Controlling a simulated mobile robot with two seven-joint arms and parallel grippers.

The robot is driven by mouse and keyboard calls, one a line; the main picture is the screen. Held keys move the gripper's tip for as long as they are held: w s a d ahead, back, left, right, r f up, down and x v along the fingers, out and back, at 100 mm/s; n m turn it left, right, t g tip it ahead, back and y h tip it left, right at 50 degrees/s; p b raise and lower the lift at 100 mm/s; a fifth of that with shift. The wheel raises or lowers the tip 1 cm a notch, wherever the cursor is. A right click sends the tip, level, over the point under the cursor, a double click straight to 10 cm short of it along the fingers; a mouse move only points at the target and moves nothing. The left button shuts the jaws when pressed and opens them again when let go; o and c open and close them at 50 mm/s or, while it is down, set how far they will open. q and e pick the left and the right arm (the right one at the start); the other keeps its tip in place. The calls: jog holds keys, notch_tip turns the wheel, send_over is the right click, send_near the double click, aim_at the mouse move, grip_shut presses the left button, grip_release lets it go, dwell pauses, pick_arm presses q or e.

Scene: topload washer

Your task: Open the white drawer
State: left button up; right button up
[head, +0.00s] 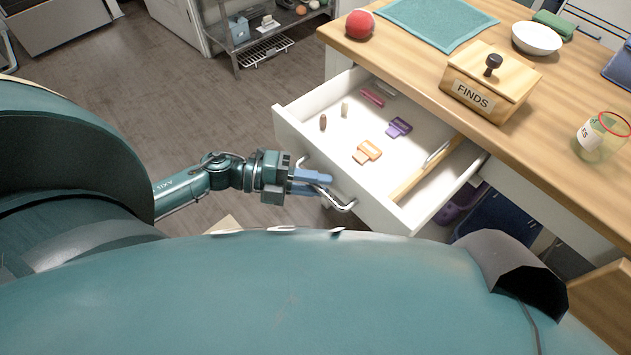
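The white drawer (378,193) stands pulled out from the wooden-topped counter, with its inside showing. Small things lie in it, among them an orange clip (367,152), a purple clip (399,127) and a pink piece (372,98). A curved metal handle (343,204) is on its front. My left gripper (318,181) is at the handle, its blue fingers close together around the middle of the bar. The fingers hide part of the handle. My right gripper is not in view.
On the counter (408,62) are a red ball (360,24), a teal mat (437,22), a wooden box marked FINDS (490,82), a white bowl (537,38) and a glass jar (601,137). A metal shelf (262,32) stands at the back. The floor left of the drawer is clear.

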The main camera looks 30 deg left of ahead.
pick_arm(q)
jog(key=shift+o, duration=0.6)
jog(key=shift+s+a, duration=0.15)
jog(key=shift+a, duration=0.1)
jog(key=b+v, duration=0.1)
jog(key=v, duration=1.1)
jog(key=shift+a+r, duration=0.15)
jog(key=shift+a, duration=0.2)
